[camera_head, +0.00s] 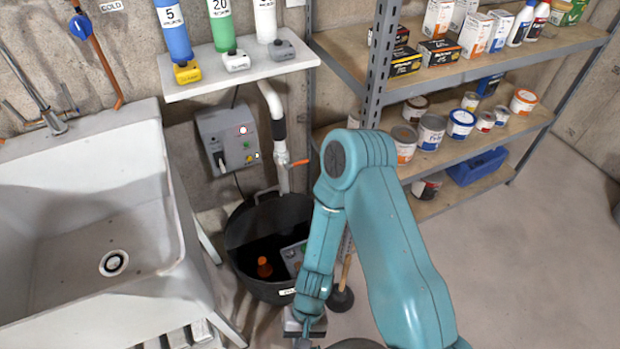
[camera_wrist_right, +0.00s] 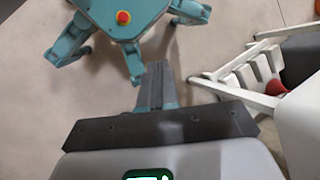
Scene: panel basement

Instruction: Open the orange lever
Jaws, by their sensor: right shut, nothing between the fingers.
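A small orange lever (camera_head: 299,162) sticks out to the right from a white pipe (camera_head: 277,125) with a grey valve body, below the wall shelf and beside the grey control box. My right arm comes in from the lower right and bends down, so its wrist is at the bottom edge of the head view, well below and apart from the lever. My right gripper (camera_wrist_right: 157,75) is shut and empty in the right wrist view, above the floor and pointing toward my own teal base. The lever does not show in that view. My left gripper is not in view.
A black bin (camera_head: 265,225) with an orange item inside stands under the pipe. A white sink (camera_head: 90,200) fills the left. A grey control box (camera_head: 228,140) hangs on the wall. Metal shelving (camera_head: 372,85) with cans and boxes stands right of the pipe. The right floor is clear.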

